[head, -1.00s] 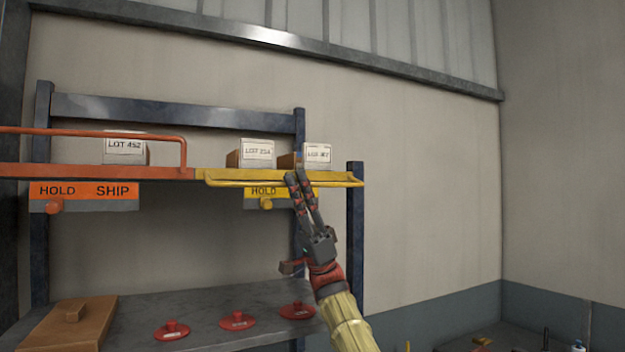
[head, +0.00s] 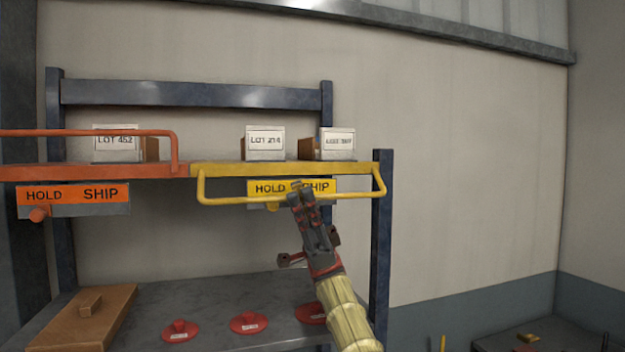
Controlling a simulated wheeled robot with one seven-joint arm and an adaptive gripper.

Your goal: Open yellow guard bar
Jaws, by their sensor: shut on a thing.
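The yellow guard bar (head: 235,201) is a U-shaped tube hinged at the yellow shelf edge (head: 280,168). It hangs down in front of the yellow sign (head: 264,188) reading HOLD and SHIP. My gripper (head: 302,193) is shut on the bar's lower tube, right of its middle. The fingers hide part of the tube and of the sign. A yellow knob (head: 272,207) shows just below the sign, left of the fingers.
Boxes labelled LOT 452 (head: 116,145) and LOT 214 (head: 265,143), and a third (head: 337,144), stand on the upper shelf. An orange bar (head: 90,132) stands raised at left. Red tags (head: 180,330) and a brown board (head: 80,320) lie on the lower shelf.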

